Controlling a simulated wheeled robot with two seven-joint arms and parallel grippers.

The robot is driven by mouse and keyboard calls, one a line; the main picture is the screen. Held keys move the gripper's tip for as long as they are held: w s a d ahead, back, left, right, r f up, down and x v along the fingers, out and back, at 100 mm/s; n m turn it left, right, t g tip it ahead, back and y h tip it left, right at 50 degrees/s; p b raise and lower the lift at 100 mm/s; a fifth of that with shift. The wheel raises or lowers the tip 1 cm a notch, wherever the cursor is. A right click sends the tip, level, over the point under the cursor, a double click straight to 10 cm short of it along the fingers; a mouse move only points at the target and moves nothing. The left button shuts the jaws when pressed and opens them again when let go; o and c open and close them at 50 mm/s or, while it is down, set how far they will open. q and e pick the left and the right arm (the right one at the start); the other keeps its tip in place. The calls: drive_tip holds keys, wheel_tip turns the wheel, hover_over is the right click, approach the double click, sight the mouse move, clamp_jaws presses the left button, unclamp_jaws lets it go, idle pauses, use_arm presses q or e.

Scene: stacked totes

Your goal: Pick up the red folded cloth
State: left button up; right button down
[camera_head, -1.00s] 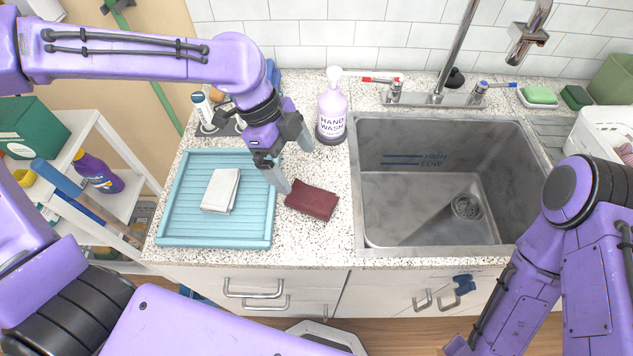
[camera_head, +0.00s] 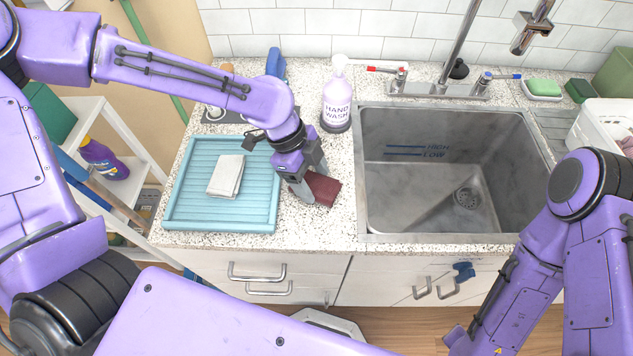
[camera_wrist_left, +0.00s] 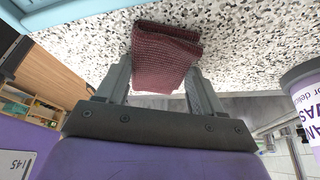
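The dark red folded cloth (camera_head: 324,189) lies on the speckled counter between the blue tray and the sink. My left gripper (camera_head: 312,184) is down at the cloth, with one finger on its near-left side and the other behind it. In the left wrist view the cloth (camera_wrist_left: 165,55) sits between the two fingers (camera_wrist_left: 160,78), which stand apart on either side of it. Whether they press on it is unclear. The cloth appears to rest on the counter, and part of it is hidden by my gripper.
A light blue ribbed tray (camera_head: 250,215) holding a white folded cloth (camera_head: 226,175) is just left of my gripper. A hand wash bottle (camera_head: 337,100) stands behind it. The steel sink (camera_head: 450,180) is to the right. Counter in front of the cloth is free.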

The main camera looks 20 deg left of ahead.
sight(321, 183)
use_arm(q)
drive_tip(key=shift+r, duration=0.1)
drive_tip(key=shift+r, duration=0.25)
wheel_tip(321, 183, up, 3)
drive_tip(key=shift+f, duration=0.1)
drive_tip(key=s+d+r+b, duration=0.1)
drive_tip(key=s+d+r, duration=0.6)
drive_tip(key=s, duration=0.5)
wheel_tip(321, 183, up, 2)
drive_tip(key=shift+r, duration=0.25)
drive_tip(key=shift+o, duration=0.9)
drive_tip(key=shift+d, duration=0.1)
